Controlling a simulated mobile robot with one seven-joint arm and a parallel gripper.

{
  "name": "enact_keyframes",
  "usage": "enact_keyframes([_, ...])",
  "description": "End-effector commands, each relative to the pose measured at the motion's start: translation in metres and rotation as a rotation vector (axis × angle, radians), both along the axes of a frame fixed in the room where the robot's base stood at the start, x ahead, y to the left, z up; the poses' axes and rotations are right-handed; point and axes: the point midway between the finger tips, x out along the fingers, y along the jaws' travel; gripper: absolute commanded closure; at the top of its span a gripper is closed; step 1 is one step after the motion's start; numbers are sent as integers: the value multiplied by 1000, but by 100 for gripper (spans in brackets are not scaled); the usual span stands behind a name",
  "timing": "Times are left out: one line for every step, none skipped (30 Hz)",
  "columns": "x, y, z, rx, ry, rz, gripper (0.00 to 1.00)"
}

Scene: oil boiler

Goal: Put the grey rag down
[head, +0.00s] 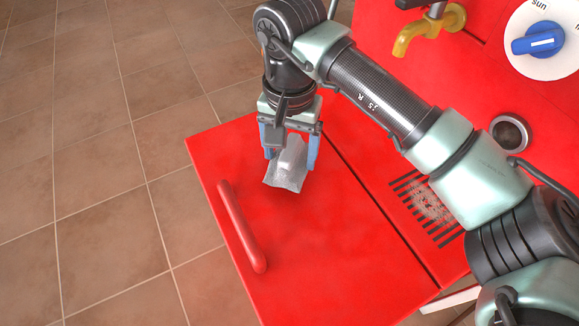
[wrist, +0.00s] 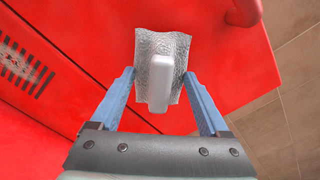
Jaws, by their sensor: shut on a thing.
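The grey rag (head: 286,170) is a crinkled, silvery-grey sheet with a smooth, pale block-like part on it. It also shows in the wrist view (wrist: 148,45). My gripper (head: 290,155) is shut on the rag, with its blue fingers on either side of it. In the wrist view my gripper (wrist: 160,85) has the rag between its fingertips. The rag is over the flat red panel (head: 330,245). I cannot tell whether its lower edge touches the panel.
A raised red handle (head: 241,228) is on the panel, left of the rag. A slotted vent (head: 428,208) with pale dirt is to the right. A yellow tap (head: 428,28) and a blue knob (head: 538,40) are at upper right. Brown tiled floor (head: 90,170) is clear at left.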

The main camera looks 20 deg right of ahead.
Motion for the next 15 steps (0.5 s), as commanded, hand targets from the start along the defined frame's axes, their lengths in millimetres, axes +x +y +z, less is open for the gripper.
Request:
enact_keyframes([0, 0, -8, 1, 1, 0, 66])
enact_keyframes([0, 0, -13, 1, 1, 0, 66])
enact_keyframes([0, 0, -19, 1, 1, 0, 66])
enact_keyframes([0, 1, -24, 1, 2, 0, 66])
enact_keyframes([0, 1, -29, 1, 2, 0, 66])
enact_keyframes([0, 1, -33, 1, 2, 0, 66])
enact_keyframes([0, 0, -34, 0, 0, 0, 66])
enact_keyframes([0, 0, -34, -1, 1, 0, 66])
enact_keyframes([0, 0, -33, -1, 0, 0, 66])
enact_keyframes([0, 0, -33, -1, 0, 0, 66])
enact_keyframes([0, 0, -32, -1, 0, 0, 66])
enact_keyframes([0, 0, -32, -1, 0, 0, 66])
enact_keyframes([0, 0, -32, -1, 0, 0, 66])
enact_keyframes([0, 0, -32, -1, 0, 0, 66])
enact_keyframes([0, 0, -32, -1, 0, 0, 66])
